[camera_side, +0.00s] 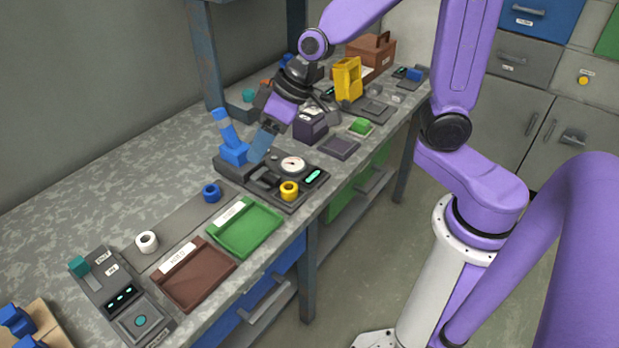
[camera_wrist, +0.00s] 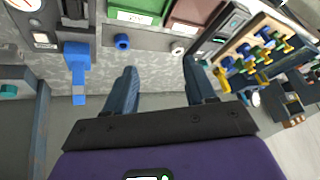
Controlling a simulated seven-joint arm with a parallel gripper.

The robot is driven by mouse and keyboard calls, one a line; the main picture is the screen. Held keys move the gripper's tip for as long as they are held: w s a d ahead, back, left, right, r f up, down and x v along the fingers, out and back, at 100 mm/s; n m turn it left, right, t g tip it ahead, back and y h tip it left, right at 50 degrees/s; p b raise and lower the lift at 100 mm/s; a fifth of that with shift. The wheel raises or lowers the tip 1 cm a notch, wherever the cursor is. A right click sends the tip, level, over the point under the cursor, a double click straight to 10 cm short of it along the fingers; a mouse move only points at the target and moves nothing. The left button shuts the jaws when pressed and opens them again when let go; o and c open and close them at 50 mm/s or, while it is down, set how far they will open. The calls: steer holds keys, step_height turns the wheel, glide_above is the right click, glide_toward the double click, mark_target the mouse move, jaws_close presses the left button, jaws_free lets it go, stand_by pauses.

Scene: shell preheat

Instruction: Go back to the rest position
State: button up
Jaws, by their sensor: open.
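My gripper (camera_side: 266,142) is open and empty, held above the back of the bench beside a blue lever (camera_side: 228,130). In the wrist view the two fingers of my gripper (camera_wrist: 160,68) are spread apart with only bench surface between them. The blue lever, also in the wrist view (camera_wrist: 78,68), stands up from a black fixture (camera_side: 235,176) with a round gauge (camera_side: 292,165) and a lit green display. A yellow ring (camera_side: 289,190) sits at the fixture's front. Whether a finger touches the lever is unclear in the side view; they look apart in the wrist view.
A blue ring (camera_side: 212,193) and a white ring (camera_side: 147,242) sit on a grey strip. Green (camera_side: 246,250) and brown (camera_side: 195,290) trays lie at the front edge, beside a switch box (camera_side: 120,296). A yellow stand (camera_side: 347,80) rises behind my gripper. The back left bench is clear.

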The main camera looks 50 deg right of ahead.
steer(key=s+d+n+g+h, duration=0.2)
steer(key=s+d+n, duration=0.1)
steer(key=s, duration=0.8)
steer(key=s+d+n+g+h, duration=0.1)
steer(key=s+d, duration=0.4)
steer(key=s, duration=0.6)
steer(key=shift+s+n+g+h, duration=0.3)
steer(key=shift+n+g+h, duration=0.15)
steer(key=shift+n, duration=0.75)
